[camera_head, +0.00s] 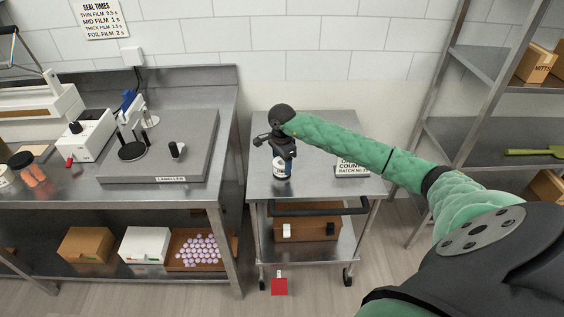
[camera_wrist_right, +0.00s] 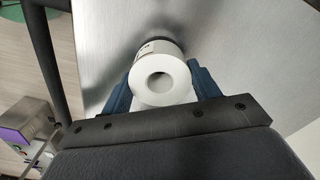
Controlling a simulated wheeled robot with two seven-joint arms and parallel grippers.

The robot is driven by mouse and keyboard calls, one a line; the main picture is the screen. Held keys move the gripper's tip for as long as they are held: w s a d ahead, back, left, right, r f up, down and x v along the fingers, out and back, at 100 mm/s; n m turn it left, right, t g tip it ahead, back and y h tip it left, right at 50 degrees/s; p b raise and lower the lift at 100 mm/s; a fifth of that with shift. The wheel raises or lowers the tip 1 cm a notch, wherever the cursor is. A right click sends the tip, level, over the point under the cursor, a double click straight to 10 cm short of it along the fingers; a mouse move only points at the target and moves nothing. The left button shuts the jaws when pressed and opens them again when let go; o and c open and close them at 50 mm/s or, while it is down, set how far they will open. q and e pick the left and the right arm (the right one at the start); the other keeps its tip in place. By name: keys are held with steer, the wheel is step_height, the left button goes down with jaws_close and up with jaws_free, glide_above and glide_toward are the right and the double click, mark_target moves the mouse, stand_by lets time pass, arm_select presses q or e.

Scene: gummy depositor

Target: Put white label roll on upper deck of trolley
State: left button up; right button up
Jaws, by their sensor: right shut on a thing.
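The white label roll (camera_head: 281,171) is at the upper deck (camera_head: 310,135) of the trolley, toward its left side. My right gripper (camera_head: 282,152) is above it and shut on it. In the right wrist view the label roll (camera_wrist_right: 160,75) sits between the two blue fingers, its open core facing the camera, with a dark shadow or base behind it on the metal deck (camera_wrist_right: 240,50). I cannot tell whether it touches the deck. Part of the roll is hidden by the gripper in the head view. My left gripper is not in view.
A batch count sign (camera_head: 352,169) stands on the deck's right side. A brown box (camera_head: 305,229) is on the trolley's lower deck, behind the handle (camera_head: 320,210). The labeller bench (camera_head: 95,195) is to the left, shelving (camera_head: 480,135) to the right. Deck space around the roll is clear.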

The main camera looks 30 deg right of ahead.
steer(key=shift+f, duration=0.4)
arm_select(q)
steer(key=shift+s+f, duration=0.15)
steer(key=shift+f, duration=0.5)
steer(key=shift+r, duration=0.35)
arm_select(e)
steer(key=shift+f, duration=0.1)
steer(key=o, duration=1.4)
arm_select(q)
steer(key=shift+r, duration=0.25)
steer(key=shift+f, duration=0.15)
